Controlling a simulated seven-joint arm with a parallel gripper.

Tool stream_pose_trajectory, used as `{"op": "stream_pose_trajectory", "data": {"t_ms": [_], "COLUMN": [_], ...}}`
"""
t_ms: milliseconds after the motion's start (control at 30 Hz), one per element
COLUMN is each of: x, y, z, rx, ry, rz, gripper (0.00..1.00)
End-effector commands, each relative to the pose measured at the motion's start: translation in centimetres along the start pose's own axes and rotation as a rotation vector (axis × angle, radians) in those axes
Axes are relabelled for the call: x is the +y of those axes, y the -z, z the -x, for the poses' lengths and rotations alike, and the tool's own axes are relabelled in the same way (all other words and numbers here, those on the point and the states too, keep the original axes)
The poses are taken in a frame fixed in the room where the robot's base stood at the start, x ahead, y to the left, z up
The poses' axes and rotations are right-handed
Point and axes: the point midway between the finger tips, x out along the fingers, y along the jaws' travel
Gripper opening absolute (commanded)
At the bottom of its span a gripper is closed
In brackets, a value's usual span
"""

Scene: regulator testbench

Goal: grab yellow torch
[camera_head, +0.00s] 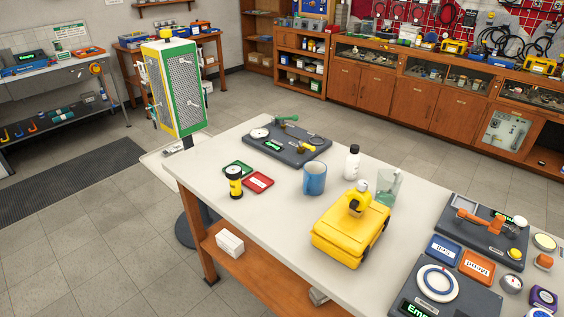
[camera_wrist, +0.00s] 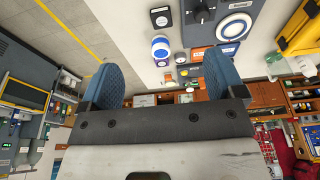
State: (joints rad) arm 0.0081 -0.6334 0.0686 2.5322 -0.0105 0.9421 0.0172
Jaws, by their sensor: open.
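The yellow torch (camera_head: 235,182) has a black head and a black band, and it stands upright near the left edge of the white table (camera_head: 275,215) in the head view. I cannot make it out in the wrist view. My gripper (camera_wrist: 162,80) shows in the wrist view with its two blue fingers wide apart and nothing between them. My gripper is not in the head view, so its distance from the torch cannot be told.
Green (camera_head: 237,168) and red (camera_head: 258,182) trays lie right beside the torch. A blue mug (camera_head: 314,178), white bottle (camera_head: 352,162), glass beaker (camera_head: 389,188) and yellow case (camera_head: 345,235) stand further right. A dark testbench panel (camera_head: 280,145) lies behind. Bare tabletop lies in front of the trays.

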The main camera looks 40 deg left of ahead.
Motion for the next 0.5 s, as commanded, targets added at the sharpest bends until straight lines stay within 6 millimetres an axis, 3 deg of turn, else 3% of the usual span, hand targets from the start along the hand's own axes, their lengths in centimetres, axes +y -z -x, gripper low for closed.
{"op": "stream_pose_trajectory", "data": {"t_ms": [333,500], "x": [-0.1,-0.7], "y": [0.3,2.0], "z": [0.0,-0.3], "rx": [0.004,0.031], "ry": [-0.001,-0.01], "rz": [0.005,0.031], "gripper": [0.88,0.88]}}
